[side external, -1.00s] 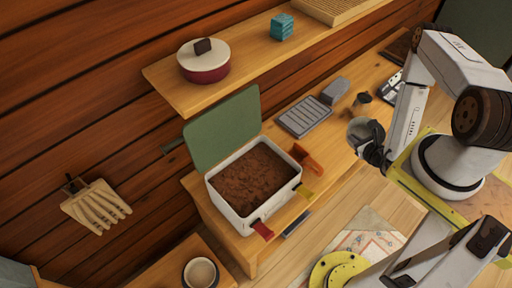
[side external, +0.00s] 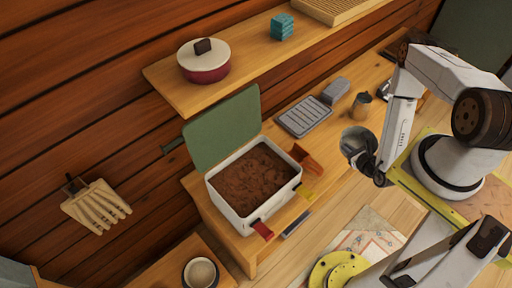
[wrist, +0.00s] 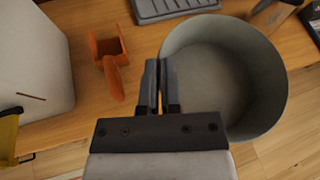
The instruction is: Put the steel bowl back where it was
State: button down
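The steel bowl (side external: 351,138) is a round grey bowl held up at the right of the white bin, over the front part of the bench. My gripper (side external: 369,160) is shut on its rim. In the wrist view, the fingers of my gripper (wrist: 160,75) pinch the left wall of the bowl (wrist: 240,75). The bowl is empty, its opening facing the wrist camera. The bowl hides part of the bench beneath it, and I cannot tell its exact height above the bench.
A white bin (side external: 237,210) of brown soil with a green lid stands left. An orange holder (side external: 307,159) sits between bin and bowl. A wooden shelf (side external: 250,68) hangs above.

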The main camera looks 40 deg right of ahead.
jog(key=w+d+f, duration=0.1)
jog(key=w+f, duration=0.1)
jog(key=w, duration=0.1)
jog(key=w+d+f, duration=0.2)
jog(key=w+f, duration=0.1)
jog(key=w, duration=0.1)
jog(key=w+d+f, duration=0.1)
jog(key=w+f, duration=0.2)
jog(key=shift+w+d+f, duration=0.15)
jog(key=shift+w+f, duration=0.05)
jog(key=shift+w+f, duration=0.1)
jog(key=shift+f, duration=0.05)
jog(key=shift+w+d+f, duration=0.1)
jog(key=shift+f, duration=1.55)
jog(key=c, duration=0.8)
grip_release()
jog(key=shift+f, duration=0.1)
